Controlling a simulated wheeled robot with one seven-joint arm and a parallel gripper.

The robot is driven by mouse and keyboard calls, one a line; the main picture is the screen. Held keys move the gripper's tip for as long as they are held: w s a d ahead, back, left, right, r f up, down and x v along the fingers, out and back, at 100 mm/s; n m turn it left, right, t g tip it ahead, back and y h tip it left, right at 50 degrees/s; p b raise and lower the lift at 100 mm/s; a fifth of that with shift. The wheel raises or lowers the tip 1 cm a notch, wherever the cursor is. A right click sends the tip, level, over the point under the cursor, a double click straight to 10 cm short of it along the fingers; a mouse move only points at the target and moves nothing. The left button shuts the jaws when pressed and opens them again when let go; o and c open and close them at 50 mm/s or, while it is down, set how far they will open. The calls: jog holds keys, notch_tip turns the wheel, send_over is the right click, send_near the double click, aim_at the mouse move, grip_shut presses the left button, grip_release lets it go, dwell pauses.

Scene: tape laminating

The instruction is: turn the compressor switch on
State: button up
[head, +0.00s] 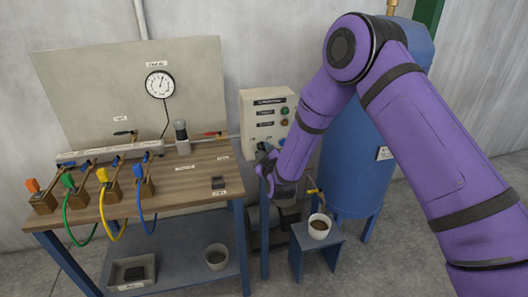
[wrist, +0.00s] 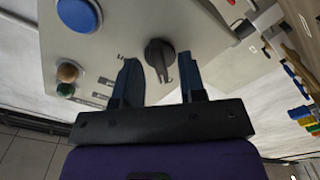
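The compressor control box (head: 262,105) is a beige panel on the wall side, with labels and small lamps. Its switch (wrist: 160,52) is a dark rotary knob with a pointer, seen in the wrist view. My gripper (wrist: 158,60) is open, with one dark finger on each side of the knob. Gaps show between the knob and both fingers, so it does not look gripped. In the head view my gripper (head: 266,163) is at the lower part of the box and the knob is largely hidden there.
A blue button (wrist: 78,14) and brown and green lamps (wrist: 66,82) are on the panel. A workbench (head: 185,183) with colored hoses stands left. The blue tank (head: 352,160) is behind my arm. A cup (head: 319,227) stands on a small blue stool (head: 316,244) below.

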jog(key=shift+w+a, duration=0.1)
jog(key=shift+w, duration=0.25)
grip_shut()
jog(key=shift+m, duration=8.9)
